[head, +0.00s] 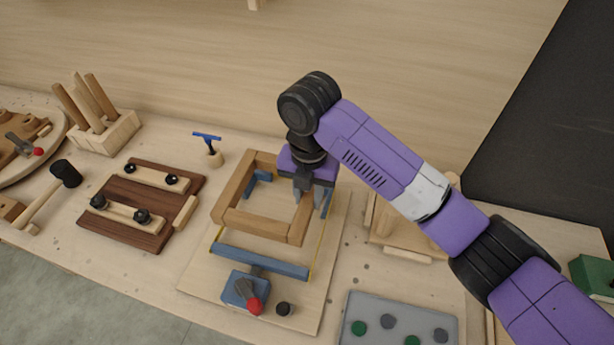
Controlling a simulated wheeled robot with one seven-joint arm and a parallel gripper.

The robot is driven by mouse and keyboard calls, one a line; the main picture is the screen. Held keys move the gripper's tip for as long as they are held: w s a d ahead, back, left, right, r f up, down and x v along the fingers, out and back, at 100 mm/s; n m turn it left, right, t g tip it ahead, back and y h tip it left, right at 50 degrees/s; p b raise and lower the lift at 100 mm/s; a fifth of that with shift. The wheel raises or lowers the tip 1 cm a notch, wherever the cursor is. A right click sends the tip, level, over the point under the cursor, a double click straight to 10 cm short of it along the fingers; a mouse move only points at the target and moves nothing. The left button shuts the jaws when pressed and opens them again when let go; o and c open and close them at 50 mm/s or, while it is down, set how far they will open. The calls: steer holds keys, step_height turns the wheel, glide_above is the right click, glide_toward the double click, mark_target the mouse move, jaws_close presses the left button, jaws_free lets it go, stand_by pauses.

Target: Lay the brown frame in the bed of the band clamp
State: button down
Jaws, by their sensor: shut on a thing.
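The brown frame (262,229) is a wooden rectangle with an open middle. It is over the far part of the band clamp, and I cannot tell from this view whether it hovers or touches. The band clamp has a pale board (205,285), blue bars (260,262), yellow side bands and a blue block with a red-knobbed lever (254,306) at the near end. My gripper (303,200) points down at the frame's right side and is shut on it. The gripper and wrist hide the frame's far right corner and part of the clamp's far end.
Left of the clamp lies a dark brown board (125,230) with pale bars and black knobs. A blue-topped tool (207,147) stands behind. A mallet (65,175) and a block with upright sticks (105,130) are farther left. A grey tray (398,322) with discs is at front right.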

steer(key=shift+w+f, duration=0.1)
steer(key=shift+f, duration=2.25)
steer(key=shift+f+b, duration=2.55)
steer(key=shift+f, duration=0.85)
steer(key=c, duration=1.1)
jaws_free()
steer(key=shift+o, duration=0.2)
